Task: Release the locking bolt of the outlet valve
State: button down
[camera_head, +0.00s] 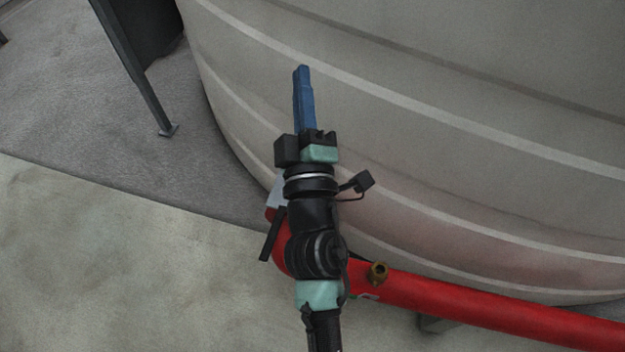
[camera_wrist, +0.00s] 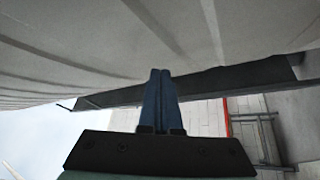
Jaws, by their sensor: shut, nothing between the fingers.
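My gripper (camera_head: 302,70) has its blue fingers pressed together, pointing up the picture in front of the large grey tank (camera_head: 430,110). It also shows in the wrist view (camera_wrist: 160,72), shut with nothing held. I cannot tell how close the tips are to the tank wall. A red pipe (camera_head: 470,305) runs from the right to a bend behind my arm. A dark bar (camera_head: 272,236) sticks out beside that bend, perhaps a valve handle. My arm hides most of this spot. I cannot make out the locking bolt in either view.
A small brass fitting (camera_head: 378,272) stands on the pipe, right of my arm. A dark metal leg (camera_head: 140,80) stands on the floor at upper left. The pale floor (camera_head: 120,270) at lower left is clear. The wrist view shows a metal frame (camera_wrist: 262,138) at lower right.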

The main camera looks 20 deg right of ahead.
jog(key=s+f+n+g+y+b, duration=0.1)
jog(key=f+n+b, duration=0.1)
jog(key=f, duration=0.8)
jog(key=s+a+f+n+g+y+b, duration=0.1)
jog(key=f+b, duration=0.4)
jog(key=f, duration=0.5)
jog(key=s+f+n+y+b, duration=0.1)
jog(key=s+f+n+b, duration=0.1)
jog(key=f, duration=0.8)
jog(key=shift+a+n+g+b, duration=0.35)
jog(key=shift+n+g+b, duration=0.05)
jog(key=shift+b, duration=0.35)
jog(key=w, duration=0.6)
jog(key=w+d+b, duration=0.1)
jog(key=w, duration=0.2)
jog(key=shift+w+r, duration=0.3)
jog(key=d, duration=0.1)
jog(key=s+d, duration=0.1)
jog(key=d, duration=0.1)
jog(key=shift+f, duration=0.2)
jog(key=shift+s+d, duration=0.15)
jog(key=shift+d, duration=0.2)
